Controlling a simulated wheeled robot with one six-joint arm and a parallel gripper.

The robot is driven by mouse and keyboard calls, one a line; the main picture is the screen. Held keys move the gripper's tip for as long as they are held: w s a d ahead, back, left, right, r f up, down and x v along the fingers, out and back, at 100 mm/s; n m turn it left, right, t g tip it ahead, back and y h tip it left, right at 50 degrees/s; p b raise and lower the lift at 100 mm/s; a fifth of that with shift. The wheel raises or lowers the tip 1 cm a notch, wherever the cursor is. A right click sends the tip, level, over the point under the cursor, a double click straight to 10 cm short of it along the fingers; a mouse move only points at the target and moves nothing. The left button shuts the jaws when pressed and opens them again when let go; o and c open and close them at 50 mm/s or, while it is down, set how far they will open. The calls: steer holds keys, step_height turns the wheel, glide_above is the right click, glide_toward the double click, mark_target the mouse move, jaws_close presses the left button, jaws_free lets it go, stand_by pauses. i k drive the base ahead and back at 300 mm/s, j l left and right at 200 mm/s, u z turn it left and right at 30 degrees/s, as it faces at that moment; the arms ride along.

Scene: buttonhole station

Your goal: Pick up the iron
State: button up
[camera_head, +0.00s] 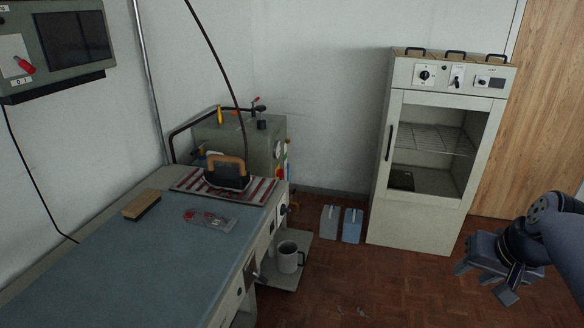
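The iron (227,179) has a dark body and a tan, arched handle. It stands on a red-and-white striped rest mat (258,193) at the far end of the blue-grey work table (120,255). A dark hose or cord rises from near the iron toward the top of the picture. My gripper (487,284) is at the lower right, over the floor, well apart from the iron and the table. Its fingers are spread apart, with nothing visible between them.
A wooden-backed brush or block (142,206) and a clear packet (209,219) lie on the table. A mug (288,257) stands on a low side shelf. A grey-green boiler unit (262,150) is behind the iron. A glass-fronted cabinet (430,215) and two containers (351,226) stand beyond open floor.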

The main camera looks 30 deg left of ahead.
mark_target(228, 179)
steer(key=i+u, duration=0.15)
steer(key=i, duration=0.4)
steer(key=i+l+u, duration=0.1)
steer(key=i, duration=0.5)
steer(key=i+l+u, duration=0.15)
steer(key=i, duration=0.4)
steer(key=i+u, duration=0.4)
steer(key=i+j+u, duration=0.1)
steer(key=u, duration=0.3)
steer(key=i+l+u, duration=0.15)
steer(key=i+u, duration=0.25)
steer(key=i+l+u, duration=0.2)
steer(key=u, duration=0.2)
steer(key=i+j+u, duration=0.15)
steer(key=i+u, duration=0.45)
steer(key=u, duration=0.15)
steer(key=i+u, duration=0.35)
steer(key=k, duration=0.05)
